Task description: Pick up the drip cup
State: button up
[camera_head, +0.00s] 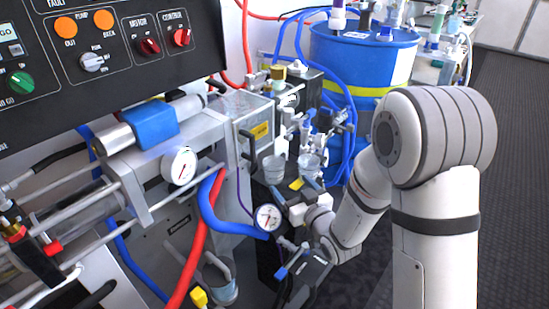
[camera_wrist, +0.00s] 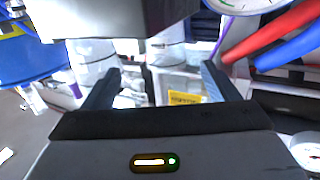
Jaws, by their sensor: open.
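Two clear cups hang side by side under the valves. In the head view, one cup (camera_head: 275,170) is at the left and the other (camera_head: 308,166) at the right; I cannot tell which is the drip cup. My gripper (camera_head: 293,188) is open just in front of and below them. In the wrist view my gripper (camera_wrist: 160,70) has its two dark fingers spread. One clear cup (camera_wrist: 168,56) shows between the fingertips, beyond them. The other cup (camera_wrist: 92,62) is partly behind the left finger. No contact is visible. A grey block hides the cups' upper parts.
A pressure gauge (camera_head: 267,217) and thick red and blue hoses (camera_head: 215,205) stand close left of my gripper. A blue drum (camera_head: 362,60) is behind. A clear container (camera_head: 219,287) hangs low at the left. Dark floor at the right is open.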

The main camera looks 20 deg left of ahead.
aim_at(279, 172)
jog(key=shift+w+a+r+y, duration=0.25)
jog(key=shift+w+a+y, duration=0.05)
jog(key=shift+a, duration=0.25)
jog(key=x, duration=0.7)
jog(key=shift+a, duration=0.15)
jog(key=shift+c, duration=0.2)
jog(key=c, duration=1)
jog(key=shift+r, duration=0.1)
